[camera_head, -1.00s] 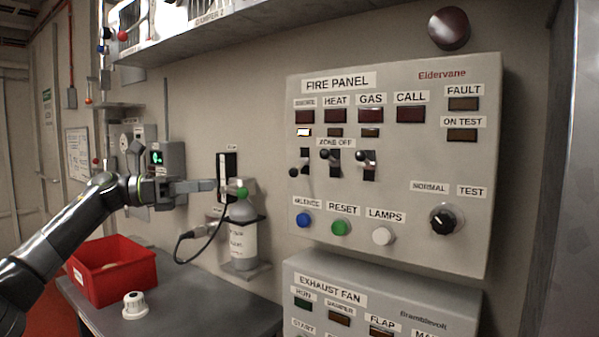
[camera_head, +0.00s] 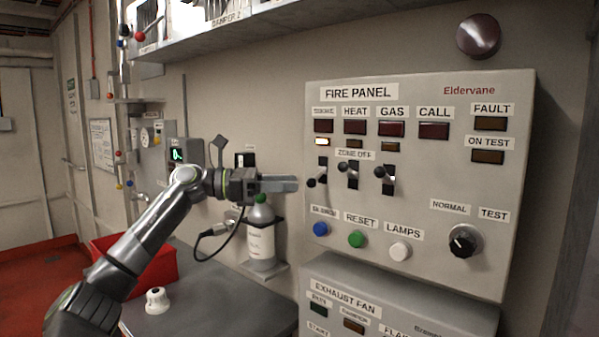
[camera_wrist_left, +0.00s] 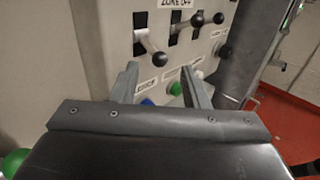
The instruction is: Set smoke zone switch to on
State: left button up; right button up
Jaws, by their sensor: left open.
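The grey fire panel (camera_head: 420,200) is on the wall, with three zone levers under the "ZONE OFF" label. The left lever, under SMOKE, is the smoke zone switch (camera_head: 311,183); its dark ball sits lower than the other two. The small lamp (camera_head: 322,142) under SMOKE is lit. My left gripper (camera_head: 296,184) is just left of the smoke lever, pointing at it. In the left wrist view my open gripper (camera_wrist_left: 160,78) has the smoke lever's ball (camera_wrist_left: 158,59) ahead, roughly between its fingertips; contact cannot be told. My right gripper is not in view.
The heat lever (camera_head: 349,172) and gas lever (camera_head: 387,178) stand close to the right. Blue (camera_head: 321,229), green (camera_head: 356,239) and white (camera_head: 400,251) buttons lie below. A bottle (camera_head: 261,240) stands on a bracket below my gripper.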

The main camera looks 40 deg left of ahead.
aim_at(317, 177)
pick_arm(q)
jog(key=p+x, duration=0.1)
jog(key=x, duration=0.2)
jog(key=shift+w+d, duration=0.1)
jog(key=shift+d, duration=0.1)
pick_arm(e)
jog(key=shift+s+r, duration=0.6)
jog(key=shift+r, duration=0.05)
pick_arm(q)
jog(key=shift+c, duration=0.3)
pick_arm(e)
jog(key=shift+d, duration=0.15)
